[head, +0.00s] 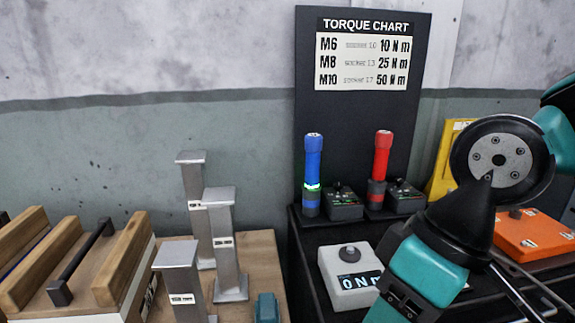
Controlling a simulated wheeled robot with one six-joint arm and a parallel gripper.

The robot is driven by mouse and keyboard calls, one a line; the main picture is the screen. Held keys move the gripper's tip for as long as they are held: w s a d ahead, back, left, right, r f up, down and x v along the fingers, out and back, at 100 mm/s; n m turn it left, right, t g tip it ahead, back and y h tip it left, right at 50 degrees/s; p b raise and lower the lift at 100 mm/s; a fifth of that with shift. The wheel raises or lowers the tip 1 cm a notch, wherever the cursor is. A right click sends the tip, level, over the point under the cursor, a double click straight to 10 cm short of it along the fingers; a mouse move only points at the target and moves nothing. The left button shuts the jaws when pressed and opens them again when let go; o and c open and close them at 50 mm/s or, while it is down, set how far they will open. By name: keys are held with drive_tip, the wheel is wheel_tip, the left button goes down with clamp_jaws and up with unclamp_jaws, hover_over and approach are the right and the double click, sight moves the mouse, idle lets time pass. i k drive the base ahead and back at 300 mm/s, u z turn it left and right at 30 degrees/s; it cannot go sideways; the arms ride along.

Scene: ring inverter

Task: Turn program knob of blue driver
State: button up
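The blue driver (312,172) stands upright on the black stand, with a lit green ring low on its body. Just right of it is a small dark box (346,212) with a black knob (337,187) on top and small green marks on its face. The knob's setting is too small to read. My arm comes in from the right and reaches down to the bottom edge. My gripper's fingers do not show, so I cannot see whether it is open or what it holds. No part of my arm touches the knob's box in this view.
A red driver (382,160) stands right of the box, beside a second knobbed box (405,198). A grey box (350,274) reading "0 N m" is in front. A torque chart (362,55) hangs behind. Metal posts (225,240) and a wooden crate (75,262) stand left; an orange case (535,238) is right.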

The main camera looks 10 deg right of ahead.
sight(338, 186)
drive_tip(key=k, duration=0.6)
drive_tip(key=z, duration=0.45)
drive_tip(key=i, duration=1.4)
drive_tip(key=u, duration=0.45)
